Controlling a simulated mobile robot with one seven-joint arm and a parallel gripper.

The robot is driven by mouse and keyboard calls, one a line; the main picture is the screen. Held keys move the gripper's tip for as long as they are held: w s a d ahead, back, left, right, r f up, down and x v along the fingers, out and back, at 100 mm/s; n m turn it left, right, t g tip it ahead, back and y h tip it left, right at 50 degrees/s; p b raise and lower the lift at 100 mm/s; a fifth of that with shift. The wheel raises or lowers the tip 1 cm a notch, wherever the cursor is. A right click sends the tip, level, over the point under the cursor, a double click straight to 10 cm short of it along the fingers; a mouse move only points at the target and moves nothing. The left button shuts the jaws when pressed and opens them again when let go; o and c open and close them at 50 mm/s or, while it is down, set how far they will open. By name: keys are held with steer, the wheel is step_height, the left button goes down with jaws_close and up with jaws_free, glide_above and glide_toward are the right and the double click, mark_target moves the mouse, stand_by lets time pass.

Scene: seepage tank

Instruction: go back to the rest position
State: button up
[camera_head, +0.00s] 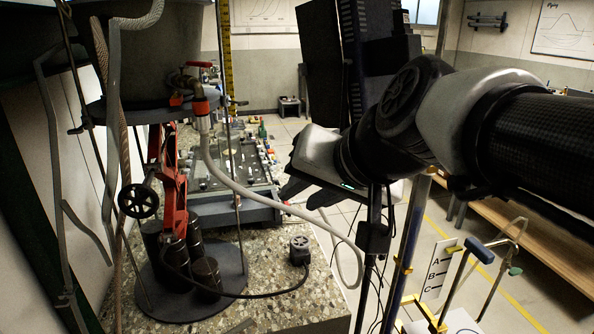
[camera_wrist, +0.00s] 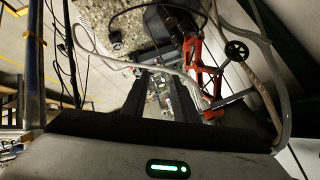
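My gripper (camera_head: 296,184) is in the middle of the head view, at the end of my arm, which reaches in from the right. Its dark fingers point left, toward the seepage tank bench. In the wrist view the two fingers of my gripper (camera_wrist: 161,84) stand apart with a gap between them. I see nothing held in the gap; a pale hose and bench clutter show beyond it.
A stone-topped bench (camera_head: 265,268) carries a red stand (camera_head: 174,190) with a handwheel (camera_head: 138,201) and a small black knob (camera_head: 299,250). A pale hose (camera_head: 255,200) loops close below my gripper. A blue post (camera_head: 407,250) and an A-B-C sign (camera_head: 437,271) stand at the right.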

steer(key=s+d+f+g+h+p, duration=0.1)
steer(key=s+d+f+h, duration=0.1)
steer(key=s+d, duration=0.3)
steer(key=s+d+f+n+g+h+p, duration=0.1)
steer(key=s+d+f+h+p, duration=0.1)
steer(key=s+d+f, duration=0.3)
steer(key=shift+s+d+g+h, duration=0.2)
steer(key=shift+d+g+h, duration=0.2)
steer(key=shift+d, duration=0.8)
